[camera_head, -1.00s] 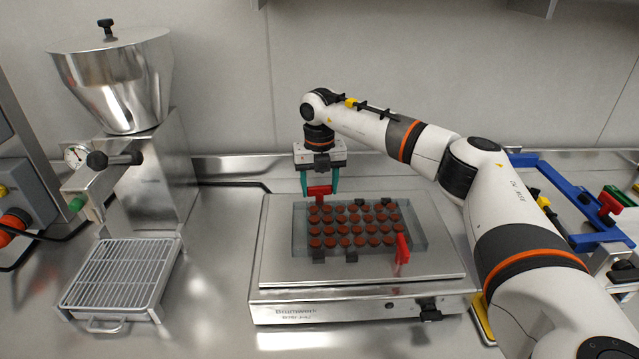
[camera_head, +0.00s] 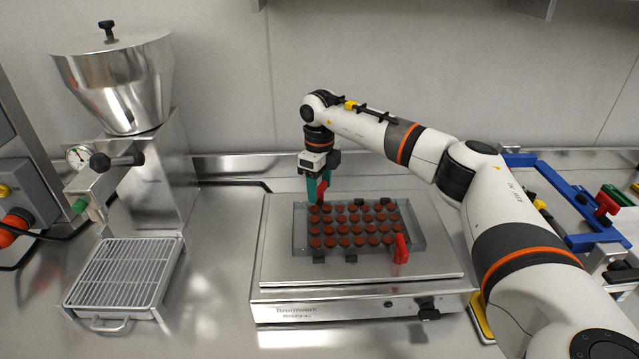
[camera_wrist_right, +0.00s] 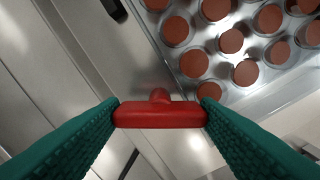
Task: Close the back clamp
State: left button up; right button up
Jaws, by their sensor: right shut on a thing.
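The back clamp's red handle (camera_head: 321,192) is at the back left corner of the clear mould (camera_head: 420,238) on the steel vibrating table. My right gripper (camera_head: 318,198), with green fingers, points down over it and is shut on the handle. In the right wrist view the red handle (camera_wrist_right: 160,114) spans between the two green fingertips and touches both. The clamp's base is mostly hidden. A second red clamp handle (camera_head: 401,249) stands at the mould's front right. My left gripper is not in view.
The steel table (camera_head: 362,312) bears the mould with rows of brown rounds (camera_head: 358,241). A funnel machine (camera_head: 115,80) with a wire rack (camera_head: 125,275) stands at left. A blue frame (camera_head: 560,190) with red and green handles is at right. Counter between rack and table is clear.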

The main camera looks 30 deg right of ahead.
aim_at(320, 186)
jog(key=n, duration=0.3)
jog(key=shift+r+n, duration=0.1)
jog(key=shift+n, duration=1.9)
jog(key=o, duration=1)
jog(key=shift+r, duration=0.35)
notch_tip(320, 186, up, 11)
jog(key=shift+r+b, duration=0.1)
jog(key=shift+b, duration=1.05)
